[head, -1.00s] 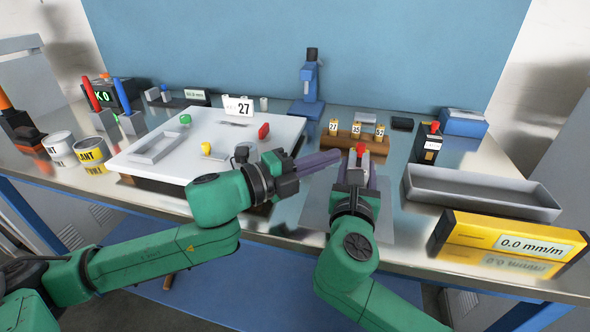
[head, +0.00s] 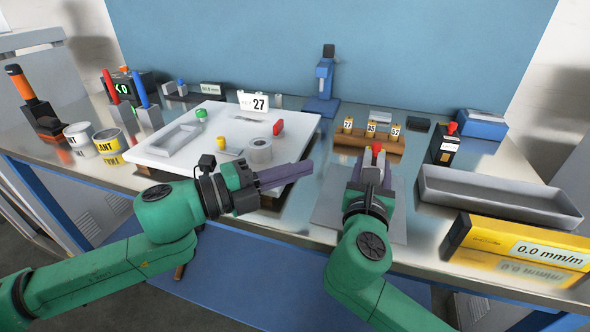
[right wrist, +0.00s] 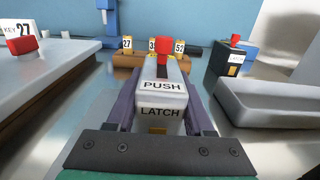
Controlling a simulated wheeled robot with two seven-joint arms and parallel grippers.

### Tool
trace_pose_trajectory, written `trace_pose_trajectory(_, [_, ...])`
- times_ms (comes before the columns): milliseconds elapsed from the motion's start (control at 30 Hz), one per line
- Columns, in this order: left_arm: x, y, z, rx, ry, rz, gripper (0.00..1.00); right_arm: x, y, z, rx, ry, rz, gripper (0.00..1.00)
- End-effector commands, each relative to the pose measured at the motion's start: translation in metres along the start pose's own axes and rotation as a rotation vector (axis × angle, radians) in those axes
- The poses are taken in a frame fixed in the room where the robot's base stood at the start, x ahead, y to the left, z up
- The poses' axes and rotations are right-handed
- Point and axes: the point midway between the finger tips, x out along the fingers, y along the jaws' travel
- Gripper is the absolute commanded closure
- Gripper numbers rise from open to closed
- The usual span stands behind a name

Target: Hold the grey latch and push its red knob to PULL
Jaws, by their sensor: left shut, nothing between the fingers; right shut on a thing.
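The grey latch (right wrist: 164,92) stands between the purple fingers of my right gripper (right wrist: 162,110), which is shut on it. Its near face reads PUSH and LATCH. Its red knob (right wrist: 163,47) is on top, towards the far end, and also shows in the head view (head: 376,148). No word PULL can be read. My left gripper (head: 308,168) is shut and empty, in front of the white board's right edge and left of the latch, its fingers pointing right. It does not touch the latch.
The white board (head: 235,120) holds a grey ring, coloured knobs and a 27 sign. Behind the latch is a brown block (head: 365,142) with numbered tags 27, 35 and 52. A grey tray (head: 500,195), a black box with a red knob (head: 446,145) and a yellow gauge (head: 515,245) stand to the right.

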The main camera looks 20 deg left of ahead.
Motion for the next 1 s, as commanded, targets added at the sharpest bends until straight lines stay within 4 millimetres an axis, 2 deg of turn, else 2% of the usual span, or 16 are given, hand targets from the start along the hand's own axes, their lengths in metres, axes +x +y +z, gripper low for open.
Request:
trace_pose_trajectory(467, [-0.004,0.0,0.0,0.002,0.0,0.002,1.0,0.0,0.0,0.0,0.0,0.0,0.0,1.0])
trace_pose_trajectory(500, [-0.004,0.0,0.0,0.002,0.0,0.002,1.0,0.0,0.0,0.0,0.0,0.0,0.0,0.4])
trace_pose_trajectory(567, [-0.004,0.0,0.0,0.002,0.0,0.002,1.0,0.0,0.0,0.0,0.0,0.0,0.0,0.17])
trace_pose_trajectory(600, [-0.004,0.0,0.0,0.002,0.0,0.002,1.0,0.0,0.0,0.0,0.0,0.0,0.0,0.13])
trace_pose_trajectory(867, [-0.004,0.0,0.0,0.002,0.0,0.002,1.0,0.0,0.0,0.0,0.0,0.0,0.0,0.13])
trace_pose_trajectory(1000, [-0.004,0.0,0.0,0.002,0.0,0.002,1.0,-0.013,0.001,-0.001,0.0,0.002,0.002,0.13])
